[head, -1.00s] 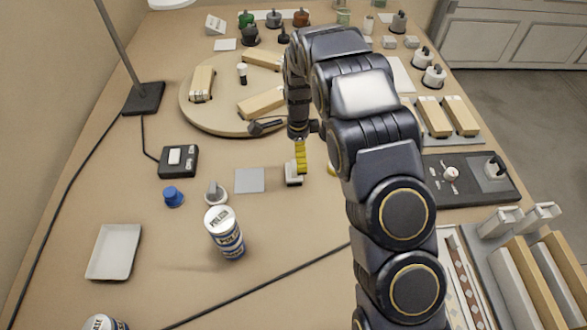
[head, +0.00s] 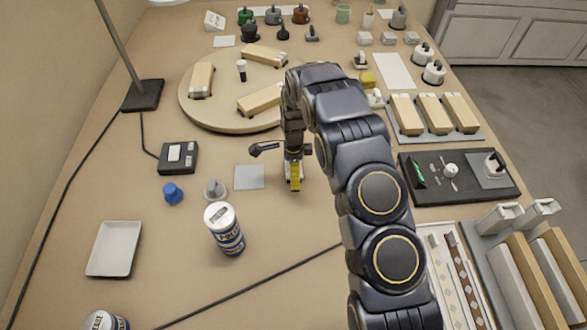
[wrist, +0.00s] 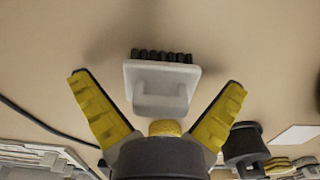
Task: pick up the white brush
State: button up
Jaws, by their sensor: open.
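The white brush (wrist: 158,88) is in the wrist view, a white block with a handle and a row of dark bristles on its far side. It lies between the two yellow fingers of my gripper (wrist: 158,84). The fingers are spread, with gaps on both sides of the brush. In the head view my gripper (head: 294,181) is over the middle of the bench, right of the grey square pad. Its yellow finger covers most of the brush (head: 287,173) there, so contact cannot be judged.
A grey square pad (head: 249,177) and a grey knob-like piece (head: 214,190) lie to the left. A labelled can (head: 225,232) stands nearer the front. A round board (head: 205,118) with wooden-topped blocks is behind. A black tray (head: 425,192) is at right.

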jog(key=c, duration=1.2)
jog(key=shift+r, duration=0.1)
